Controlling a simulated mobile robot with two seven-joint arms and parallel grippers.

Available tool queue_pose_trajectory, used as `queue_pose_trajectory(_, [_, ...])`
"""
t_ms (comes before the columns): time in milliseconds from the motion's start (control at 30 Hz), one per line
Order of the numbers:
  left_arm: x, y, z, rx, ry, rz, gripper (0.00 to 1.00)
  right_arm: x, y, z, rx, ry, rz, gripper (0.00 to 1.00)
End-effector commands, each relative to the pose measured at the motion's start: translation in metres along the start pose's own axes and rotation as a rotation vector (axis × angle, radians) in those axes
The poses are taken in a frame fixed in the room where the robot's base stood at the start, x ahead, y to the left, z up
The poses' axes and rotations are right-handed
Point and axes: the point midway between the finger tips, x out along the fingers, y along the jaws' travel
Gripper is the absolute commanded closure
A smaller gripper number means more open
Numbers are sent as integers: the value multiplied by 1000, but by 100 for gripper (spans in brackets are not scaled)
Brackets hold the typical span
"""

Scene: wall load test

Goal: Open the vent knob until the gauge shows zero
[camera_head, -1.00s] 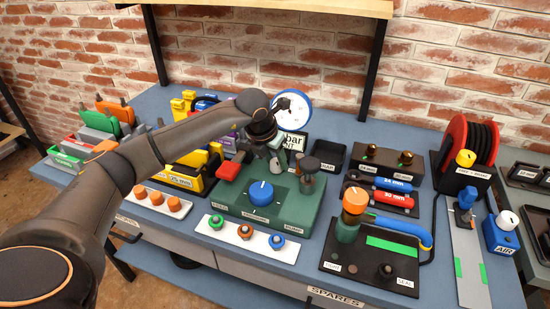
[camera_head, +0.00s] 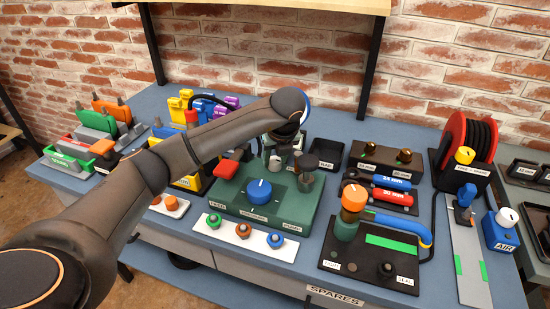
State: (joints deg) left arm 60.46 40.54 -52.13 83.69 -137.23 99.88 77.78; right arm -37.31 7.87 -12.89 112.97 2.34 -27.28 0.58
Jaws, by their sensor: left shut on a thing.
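The green test block (camera_head: 235,207) stands at the middle of the bench. It carries a red lever (camera_head: 225,169) at the left, a blue knob (camera_head: 259,191) with a white mark in front, and a metal post (camera_head: 313,181) at the right. The post's dark round knob, which I take for the vent knob, is mostly hidden by my gripper. My left gripper (camera_head: 297,161) is shut on that knob from above. The gauge (camera_head: 305,114) is nearly all hidden behind my left wrist, so its needle cannot be read. My right gripper is not in view.
A white strip with several small knobs (camera_head: 242,236) lies in front of the block. An orange-capped green cylinder (camera_head: 347,229) stands on a black plate at the right. A hose reel (camera_head: 467,137) stands further right.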

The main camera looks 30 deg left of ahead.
Motion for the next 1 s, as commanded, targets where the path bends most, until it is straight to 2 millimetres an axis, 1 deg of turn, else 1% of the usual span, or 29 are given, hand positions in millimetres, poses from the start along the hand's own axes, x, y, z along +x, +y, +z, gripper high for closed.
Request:
queue_pose_trajectory(300, [0, -1, 0, -96, 1, 39, 100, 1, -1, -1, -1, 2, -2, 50])
queue_pose_trajectory(800, [0, -1, 0, -110, 1, 44, 100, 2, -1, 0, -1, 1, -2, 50])
queue_pose_trajectory(833, [0, -1, 0, -110, 1, 44, 53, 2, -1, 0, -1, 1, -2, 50])
queue_pose_trajectory(1000, [0, -1, 0, -109, 1, 44, 34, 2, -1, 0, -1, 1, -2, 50])
